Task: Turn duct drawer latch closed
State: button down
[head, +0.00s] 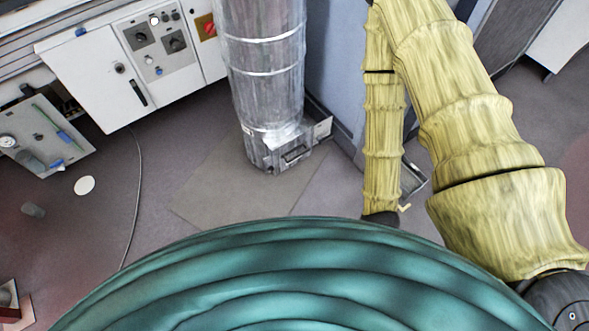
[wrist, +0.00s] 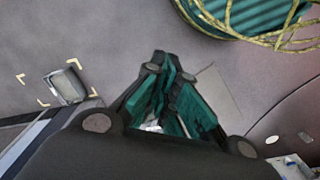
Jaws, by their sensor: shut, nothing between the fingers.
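The silver, foil-like duct (head: 262,70) stands upright on the floor in the head view. At its foot is a metal drawer box (head: 270,160) with a dark handle or latch (head: 295,155) on its front; its turn position is too small to tell. My gripper (wrist: 165,68), with teal pads on dark fingers, is shut and empty in the wrist view. In the head view my yellow-sleeved arm comes down right of the duct, apart from it, and its end is hidden behind my teal body. The latch is not clearly visible in the wrist view.
A white control cabinet (head: 95,75) stands at the upper left with a cable (head: 138,185) on the floor. A blue-grey wall panel (head: 335,75) rises right of the duct. A small grey tray (wrist: 66,86) lies between yellow corner marks. The floor before the duct is clear.

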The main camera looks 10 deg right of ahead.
aim_at(271, 168)
jog(key=z, duration=1.35)
jog(key=k, duration=0.75)
jog(key=u, duration=1.6)
